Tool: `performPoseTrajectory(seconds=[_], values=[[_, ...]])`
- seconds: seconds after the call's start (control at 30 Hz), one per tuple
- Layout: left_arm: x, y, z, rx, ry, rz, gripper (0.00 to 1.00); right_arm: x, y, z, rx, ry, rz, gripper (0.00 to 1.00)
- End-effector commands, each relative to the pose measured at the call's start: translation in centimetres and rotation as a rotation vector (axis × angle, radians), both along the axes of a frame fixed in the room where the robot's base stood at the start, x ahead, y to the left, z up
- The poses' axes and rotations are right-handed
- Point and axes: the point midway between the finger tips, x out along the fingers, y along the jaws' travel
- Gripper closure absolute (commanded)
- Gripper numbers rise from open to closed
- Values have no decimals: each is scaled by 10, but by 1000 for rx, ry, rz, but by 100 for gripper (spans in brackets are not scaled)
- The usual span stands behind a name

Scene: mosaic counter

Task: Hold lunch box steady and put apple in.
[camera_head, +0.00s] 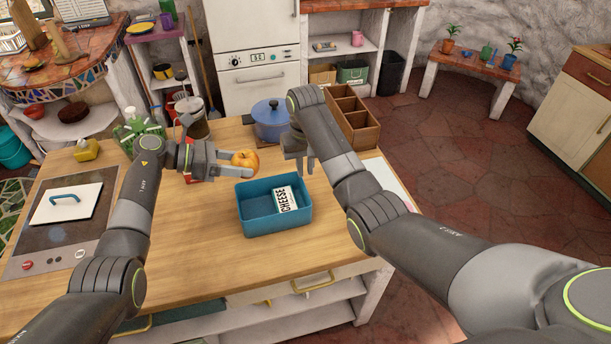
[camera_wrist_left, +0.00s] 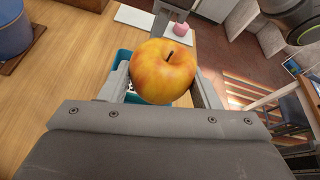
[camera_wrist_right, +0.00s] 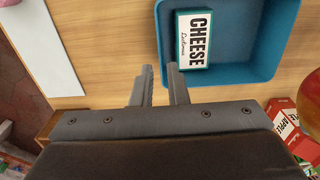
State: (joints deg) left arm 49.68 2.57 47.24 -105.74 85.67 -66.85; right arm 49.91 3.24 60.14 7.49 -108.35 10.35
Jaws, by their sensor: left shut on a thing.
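The blue lunch box (camera_head: 262,228) stands on the wooden counter, with a white box lettered CHEESE (camera_head: 286,198) in its right part; it also shows in the right wrist view (camera_wrist_right: 240,70). My left gripper (camera_head: 233,163) is shut on a yellow-red apple (camera_head: 245,158), held above the counter behind the box's back left corner. The apple fills the space between the fingers in the left wrist view (camera_wrist_left: 163,72). My right gripper (camera_wrist_right: 161,72) is partly open and empty. It hovers close to the lunch box's back right corner; contact with the wall cannot be told.
A blue pot (camera_head: 270,122) and a wooden divided organizer (camera_head: 352,122) stand behind. A red-and-white carton (camera_wrist_right: 290,125) lettered APPLE is partly hidden behind my left gripper. A hob (camera_head: 62,230) with a white board lies left. The counter left of the lunch box is clear.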

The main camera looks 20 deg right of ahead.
Motion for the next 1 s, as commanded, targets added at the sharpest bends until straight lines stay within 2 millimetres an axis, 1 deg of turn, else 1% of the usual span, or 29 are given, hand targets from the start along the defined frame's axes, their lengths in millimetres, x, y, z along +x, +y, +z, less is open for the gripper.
performPoseTrajectory(seconds=[0.17, 0.3, 0.5, 0.7, 0.83, 1.0], values=[[0, 0, 0, -1, -1, 0, 70, -1, 0, -26, 0, 5, -1, 86], [0, 0, 1, -1, -1, 0, 70, -2, 0, -54, 0, 6, -2, 86], [0, 0, 1, -1, -1, 0, 70, -1, -1, -90, -1, 4, -2, 86], [0, 0, 1, -1, -1, 0, 70, 0, -1, -109, -1, 1, -2, 86], [0, 0, 1, -1, -1, 0, 70, 0, -1, -115, -1, 0, -2, 86], [0, 0, 1, -1, -1, 0, 70, 0, -1, -116, -1, -1, -2, 86]])
